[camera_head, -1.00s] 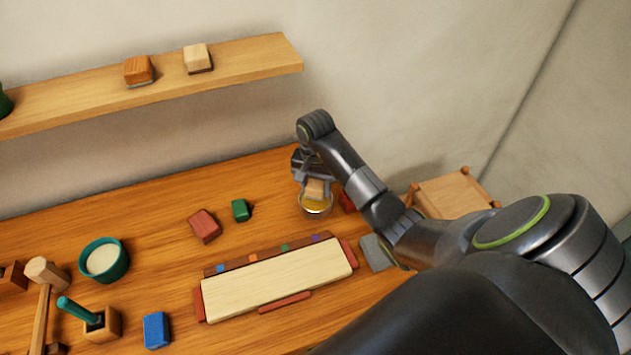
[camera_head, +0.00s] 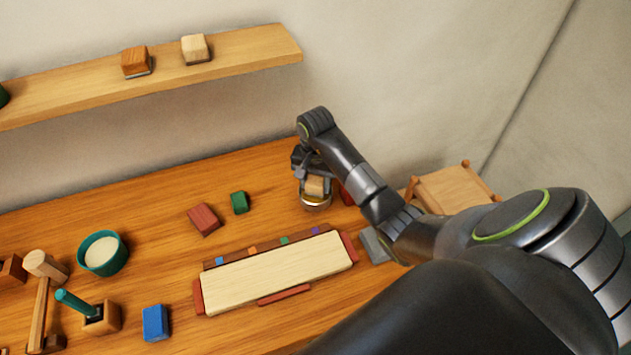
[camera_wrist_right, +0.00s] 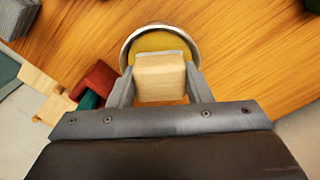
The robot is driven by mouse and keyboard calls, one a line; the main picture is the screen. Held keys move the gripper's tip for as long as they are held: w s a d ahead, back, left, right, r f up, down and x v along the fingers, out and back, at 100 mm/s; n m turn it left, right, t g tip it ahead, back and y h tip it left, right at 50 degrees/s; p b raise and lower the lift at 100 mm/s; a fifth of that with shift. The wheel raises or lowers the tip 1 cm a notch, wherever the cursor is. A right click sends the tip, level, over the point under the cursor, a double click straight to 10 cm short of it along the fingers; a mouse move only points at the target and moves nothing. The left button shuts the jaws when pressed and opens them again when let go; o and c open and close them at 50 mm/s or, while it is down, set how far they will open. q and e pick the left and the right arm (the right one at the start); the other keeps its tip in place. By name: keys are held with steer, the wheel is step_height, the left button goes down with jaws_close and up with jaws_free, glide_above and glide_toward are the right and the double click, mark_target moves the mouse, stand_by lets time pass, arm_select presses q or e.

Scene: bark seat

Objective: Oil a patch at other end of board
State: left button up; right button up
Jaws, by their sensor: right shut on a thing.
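A pale wooden board (camera_head: 275,275) lies on the bench between dark red end stops, with a strip of coloured markers along its back edge. I cannot make out an oiled patch on it. A round dish of yellow oil (camera_head: 317,203) stands behind the board's right end; it also shows in the right wrist view (camera_wrist_right: 152,42). My right gripper (camera_head: 315,185) is shut on a pale wooden block (camera_wrist_right: 160,78), with a finger on each side. The block is at the dish, over or in the oil; whether its underside touches is hidden. My left gripper is out of view.
A red block (camera_head: 204,220) and a green block (camera_head: 240,202) lie behind the board. A teal bowl (camera_head: 103,254), a mallet (camera_head: 42,290), a brush holder (camera_head: 102,318) and a blue block (camera_head: 156,322) are at left. A grey block (camera_head: 374,246) sits beside the board's right end.

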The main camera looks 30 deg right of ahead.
mark_target(316, 181)
steer(key=shift+f+b, duration=0.45)
stand_by(0.3)
steer(key=shift+f, duration=0.1)
stand_by(1.6)
steer(key=shift+r+p, duration=0.3)
steer(key=shift+r, duration=0.55)
steer(key=shift+r+p, duration=1.4)
steer(key=shift+r, duration=1.35)
steer(key=shift+f, duration=0.1)
